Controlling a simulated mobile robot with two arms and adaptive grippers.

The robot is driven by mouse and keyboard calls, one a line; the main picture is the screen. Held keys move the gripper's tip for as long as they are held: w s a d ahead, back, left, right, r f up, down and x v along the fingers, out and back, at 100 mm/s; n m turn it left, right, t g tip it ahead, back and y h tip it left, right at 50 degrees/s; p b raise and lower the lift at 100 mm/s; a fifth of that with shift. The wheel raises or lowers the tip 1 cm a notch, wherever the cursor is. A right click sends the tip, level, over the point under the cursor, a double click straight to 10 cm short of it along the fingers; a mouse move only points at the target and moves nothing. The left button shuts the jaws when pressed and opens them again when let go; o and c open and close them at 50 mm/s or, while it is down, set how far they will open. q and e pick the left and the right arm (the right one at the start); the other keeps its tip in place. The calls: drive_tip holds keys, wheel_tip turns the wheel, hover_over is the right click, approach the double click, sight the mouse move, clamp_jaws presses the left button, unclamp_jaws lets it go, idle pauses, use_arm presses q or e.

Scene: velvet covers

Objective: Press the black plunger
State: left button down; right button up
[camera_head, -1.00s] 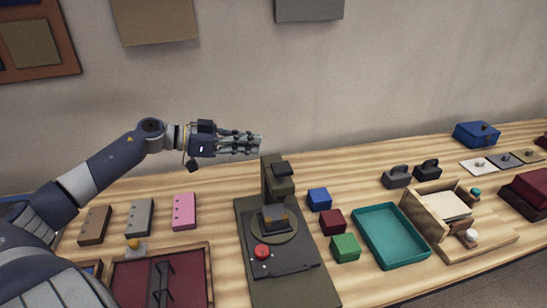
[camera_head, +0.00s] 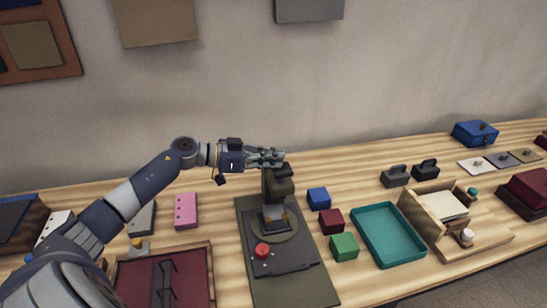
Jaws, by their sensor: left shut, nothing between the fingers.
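The press stands on an olive base plate (camera_head: 272,287) in the middle of the table. Its black plunger (camera_head: 282,186) is at the top of the upright, above a small grey and yellow block (camera_head: 274,217) on a round plate. A red button (camera_head: 262,250) is at the front of the machine. My left gripper (camera_head: 281,158) is shut and empty, pointing right. In the picture its fingertips overlap the top of the press, just above the plunger; I cannot tell whether they touch it. My right gripper is not in view.
Blue (camera_head: 318,198), dark red (camera_head: 331,221) and green (camera_head: 344,246) cubes lie right of the press, beside a teal tray (camera_head: 389,234). A wooden box (camera_head: 437,227) stands farther right. A dark red tray with glasses (camera_head: 192,280) lies at the left front.

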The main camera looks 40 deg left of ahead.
sight(272, 170)
use_arm(q)
drive_tip(key=shift+f, duration=0.15)
drive_tip(key=shift+f, duration=1.9)
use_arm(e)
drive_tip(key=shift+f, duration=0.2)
use_arm(q)
drive_tip(key=shift+s+d, duration=0.1)
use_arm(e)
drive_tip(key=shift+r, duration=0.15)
